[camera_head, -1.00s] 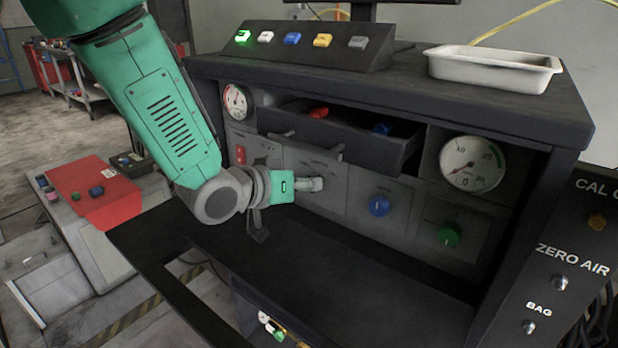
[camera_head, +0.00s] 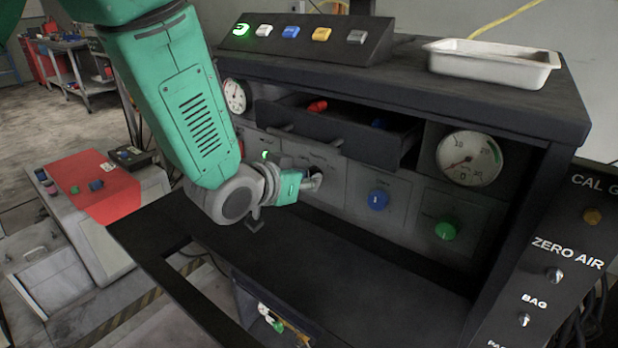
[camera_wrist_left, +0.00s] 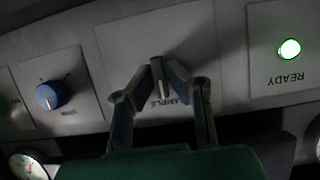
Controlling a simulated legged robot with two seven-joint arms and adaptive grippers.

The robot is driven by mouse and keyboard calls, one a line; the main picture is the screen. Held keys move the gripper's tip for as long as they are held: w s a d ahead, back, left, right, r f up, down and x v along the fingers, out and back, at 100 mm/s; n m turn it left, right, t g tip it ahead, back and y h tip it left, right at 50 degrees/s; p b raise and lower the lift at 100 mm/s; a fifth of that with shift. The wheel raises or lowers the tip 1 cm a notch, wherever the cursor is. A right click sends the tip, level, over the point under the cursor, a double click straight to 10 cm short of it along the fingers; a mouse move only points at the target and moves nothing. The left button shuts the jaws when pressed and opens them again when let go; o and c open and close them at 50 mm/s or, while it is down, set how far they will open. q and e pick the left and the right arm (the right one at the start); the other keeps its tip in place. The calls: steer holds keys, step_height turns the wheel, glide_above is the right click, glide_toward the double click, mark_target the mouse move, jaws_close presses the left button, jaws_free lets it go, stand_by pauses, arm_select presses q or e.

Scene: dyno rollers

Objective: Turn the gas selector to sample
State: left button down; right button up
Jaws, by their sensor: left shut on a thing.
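The gas selector is a small grey lever knob (camera_wrist_left: 157,70) on the grey front panel. My left gripper (camera_head: 313,181) is shut on it, with one finger on each side, as the left wrist view (camera_wrist_left: 160,75) shows. In that upside-down view the knob's bar runs toward the word SAMPLE, which the fingers partly cover. In the head view the gripper hides most of the knob. My right gripper is not in view.
A green READY lamp (camera_wrist_left: 289,48) is lit beside the selector. A blue knob (camera_head: 378,200) and a green knob (camera_head: 446,230) sit to the right. An open drawer (camera_head: 350,140) juts out above. A white tray (camera_head: 490,75) stands on top. The black shelf (camera_head: 350,255) below is clear.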

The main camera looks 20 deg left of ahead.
arm_select(q)
steer(key=shift+f, duration=0.1)
steer(key=c, duration=1.6)
jaws_free()
steer(key=v, duration=0.7)
steer(key=shift+s, duration=0.2)
steer(key=shift+a, duration=0.1)
